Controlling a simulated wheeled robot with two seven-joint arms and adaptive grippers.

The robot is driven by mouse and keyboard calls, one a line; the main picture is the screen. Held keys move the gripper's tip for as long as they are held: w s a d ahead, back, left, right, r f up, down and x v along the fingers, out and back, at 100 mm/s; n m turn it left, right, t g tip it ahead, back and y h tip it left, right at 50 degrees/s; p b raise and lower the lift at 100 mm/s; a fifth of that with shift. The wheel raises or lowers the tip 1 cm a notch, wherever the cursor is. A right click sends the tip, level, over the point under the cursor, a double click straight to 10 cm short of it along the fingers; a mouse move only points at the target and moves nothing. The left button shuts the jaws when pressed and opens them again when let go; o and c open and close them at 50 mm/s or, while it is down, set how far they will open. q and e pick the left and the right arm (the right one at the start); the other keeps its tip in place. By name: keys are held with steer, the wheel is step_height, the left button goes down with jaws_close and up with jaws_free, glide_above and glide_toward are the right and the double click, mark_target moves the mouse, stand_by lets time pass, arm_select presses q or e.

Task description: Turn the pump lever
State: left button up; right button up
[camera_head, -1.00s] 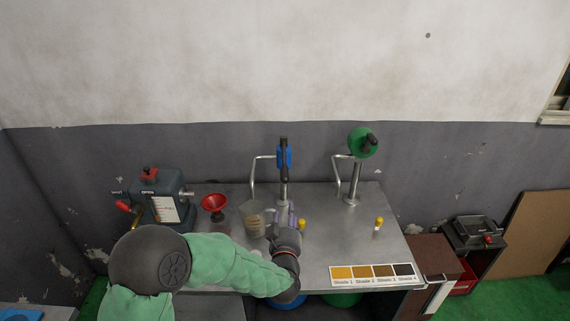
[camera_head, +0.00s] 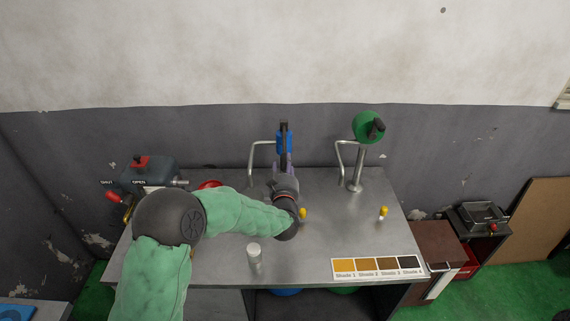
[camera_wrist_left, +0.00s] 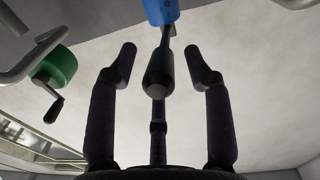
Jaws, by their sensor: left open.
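The blue pump (camera_head: 284,138) stands at the back middle of the metal bench, with a bent steel spout to its left. Its crank lever has a black handle (camera_wrist_left: 159,72), which in the left wrist view points toward me below the blue body (camera_wrist_left: 160,10). My left gripper (camera_head: 280,165) is open in front of this pump. In the wrist view its fingers (camera_wrist_left: 160,52) lie on either side of the black handle, with gaps showing. A green pump (camera_head: 367,127) with a black crank stands to the right; it also shows in the wrist view (camera_wrist_left: 58,64). My right gripper is not in view.
A grey-capped cylinder (camera_head: 254,256) stands at the bench's front. A yellow-capped vial (camera_head: 383,213) and a shade card (camera_head: 377,267) are on the right. A red funnel (camera_head: 208,184) and a grey-blue machine (camera_head: 150,172) are at left, partly behind my arm.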

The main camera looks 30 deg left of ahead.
arm_select(q)
steer(key=shift+x, duration=1.05)
jaws_close()
